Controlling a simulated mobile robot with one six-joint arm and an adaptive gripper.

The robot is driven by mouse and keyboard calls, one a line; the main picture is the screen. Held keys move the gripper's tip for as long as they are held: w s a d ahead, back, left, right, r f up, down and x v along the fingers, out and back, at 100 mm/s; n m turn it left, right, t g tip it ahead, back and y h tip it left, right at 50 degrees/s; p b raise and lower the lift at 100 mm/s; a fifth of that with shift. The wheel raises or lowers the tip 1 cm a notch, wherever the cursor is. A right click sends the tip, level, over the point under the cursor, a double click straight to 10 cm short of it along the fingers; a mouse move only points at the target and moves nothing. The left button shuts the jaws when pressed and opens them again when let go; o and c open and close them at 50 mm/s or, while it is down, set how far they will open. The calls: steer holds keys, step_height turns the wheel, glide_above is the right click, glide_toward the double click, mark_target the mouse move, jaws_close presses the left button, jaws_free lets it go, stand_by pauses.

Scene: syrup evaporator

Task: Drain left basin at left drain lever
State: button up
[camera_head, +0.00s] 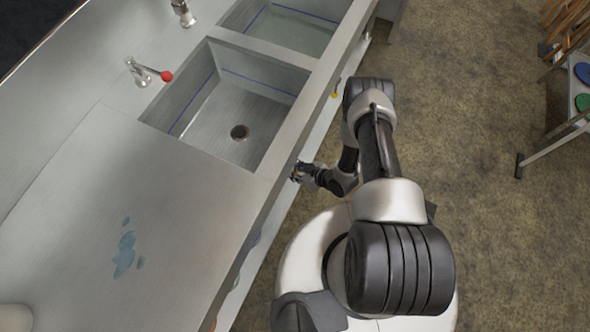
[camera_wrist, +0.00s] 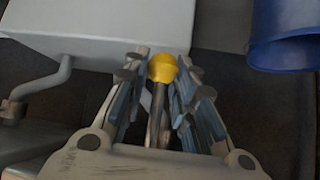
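The left basin (camera_head: 199,132), the nearer one in the head view, is a steel sink with a dark drain hole (camera_head: 240,131) visible in its floor. I see no clear water in it. My gripper (camera_head: 298,174) is low at the counter's front edge, beside this basin. In the wrist view, a round yellow knob (camera_wrist: 162,68) on a metal stem, the left drain lever, stands between my gripper's two fingers (camera_wrist: 163,75). The fingers lie close on both sides of the knob. I cannot tell whether they touch it.
A second basin (camera_head: 318,52) lies beyond, with another yellow knob (camera_head: 334,95) at its front. A red-knobbed faucet (camera_head: 140,72) stands behind the left basin. A blue container (camera_wrist: 285,38) is at the wrist view's upper right. A rack (camera_head: 560,125) stands right; floor between is clear.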

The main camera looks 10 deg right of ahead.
steer(key=o, duration=0.4)
steer(key=shift+c, duration=0.2)
steer(key=shift+s, duration=0.1)
steer(key=v, duration=1.2)
